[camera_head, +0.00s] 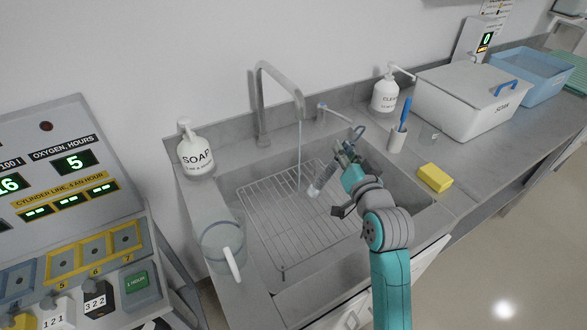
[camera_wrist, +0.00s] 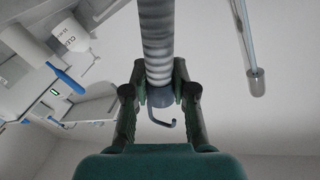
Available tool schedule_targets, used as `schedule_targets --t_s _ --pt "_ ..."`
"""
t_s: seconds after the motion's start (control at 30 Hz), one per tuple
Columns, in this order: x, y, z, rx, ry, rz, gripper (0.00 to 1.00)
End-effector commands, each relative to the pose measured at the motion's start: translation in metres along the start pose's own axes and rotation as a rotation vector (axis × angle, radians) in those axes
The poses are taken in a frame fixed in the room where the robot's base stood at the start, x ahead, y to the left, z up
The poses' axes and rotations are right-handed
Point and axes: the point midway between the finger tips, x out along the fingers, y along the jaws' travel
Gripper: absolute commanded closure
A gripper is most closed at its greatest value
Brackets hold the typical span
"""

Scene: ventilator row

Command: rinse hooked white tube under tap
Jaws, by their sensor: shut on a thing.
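My gripper (camera_head: 345,156) is shut on the hooked tube and holds it tilted over the sink (camera_head: 345,245). The tube's pale lower end (camera_head: 315,190) points down and left, beside the water stream; I cannot tell whether the water touches it. Its hook (camera_head: 358,131) sticks out above the jaws. In the wrist view the ribbed grey-white tube (camera_wrist: 157,45) runs between the fingers, with the thin hook (camera_wrist: 164,121) beyond them. The tall grey tap (camera_head: 262,105) has a thin water stream (camera_head: 299,155) falling from its spout towards the wire rack.
A wire rack (camera_head: 285,230) lies in the sink. A soap bottle (camera_head: 195,155) and a clear jug (camera_head: 222,250) stand left. A second pump bottle (camera_head: 385,95), a cup with a blue brush (camera_head: 397,140), a yellow sponge (camera_head: 435,177) and a lidded soak box (camera_head: 465,105) stand right.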

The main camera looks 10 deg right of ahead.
Motion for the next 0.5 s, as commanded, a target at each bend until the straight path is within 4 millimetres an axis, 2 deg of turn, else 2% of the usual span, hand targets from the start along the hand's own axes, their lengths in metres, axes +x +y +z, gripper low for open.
schedule_targets --t_s 0.5 --pt "-0.022 0.012 -0.038 -0.002 0.003 0.002 1.0"
